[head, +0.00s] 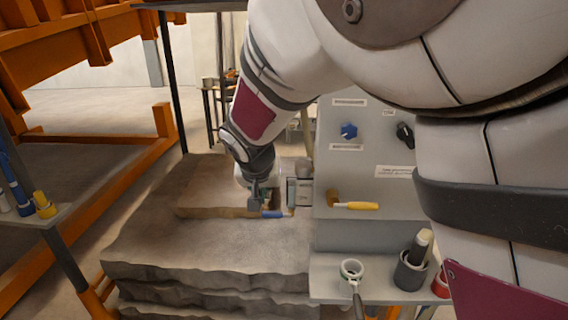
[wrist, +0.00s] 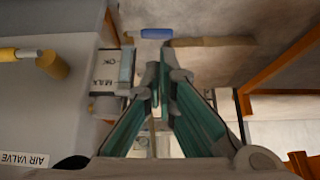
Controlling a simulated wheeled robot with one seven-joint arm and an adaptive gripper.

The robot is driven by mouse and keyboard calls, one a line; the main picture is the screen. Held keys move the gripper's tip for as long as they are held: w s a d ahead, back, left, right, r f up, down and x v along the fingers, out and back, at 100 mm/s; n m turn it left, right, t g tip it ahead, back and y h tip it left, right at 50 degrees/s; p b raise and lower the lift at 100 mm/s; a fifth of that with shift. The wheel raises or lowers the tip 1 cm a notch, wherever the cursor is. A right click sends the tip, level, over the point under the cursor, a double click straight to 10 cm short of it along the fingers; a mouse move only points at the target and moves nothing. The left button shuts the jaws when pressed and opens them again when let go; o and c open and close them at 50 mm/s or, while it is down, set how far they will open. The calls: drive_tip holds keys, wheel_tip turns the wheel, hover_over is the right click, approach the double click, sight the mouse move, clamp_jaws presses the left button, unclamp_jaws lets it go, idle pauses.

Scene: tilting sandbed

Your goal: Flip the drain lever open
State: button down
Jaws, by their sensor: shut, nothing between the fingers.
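A blue handle (head: 272,214), likely the drain lever, lies roughly level low beside the sandbed, just left of the control panel. No label on it is readable. In the wrist view the blue handle (wrist: 157,33) is at the top, in line with a tan bar (wrist: 212,41). My gripper (head: 258,200) is close to the handle, just above and left of it in the head view. In the wrist view my gripper (wrist: 163,72) has its fingertips together and empty, pointing toward the handle, with a gap in the picture. Whether they touch cannot be told.
A small gauge box (wrist: 108,72) marked MAX and OK stands close left of my fingers in the wrist view. A yellow-handled lever (head: 355,206) sits on the grey panel (head: 345,180). The layered sandbed (head: 150,245) has clear room at left; a shelf (head: 330,290) holds tools.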

sight(270, 214)
drive_tip(key=x, duration=1.4)
drive_tip(key=shift+d, duration=0.1)
drive_tip(key=shift+f+h, duration=0.2)
drive_tip(key=shift+h, duration=0.1)
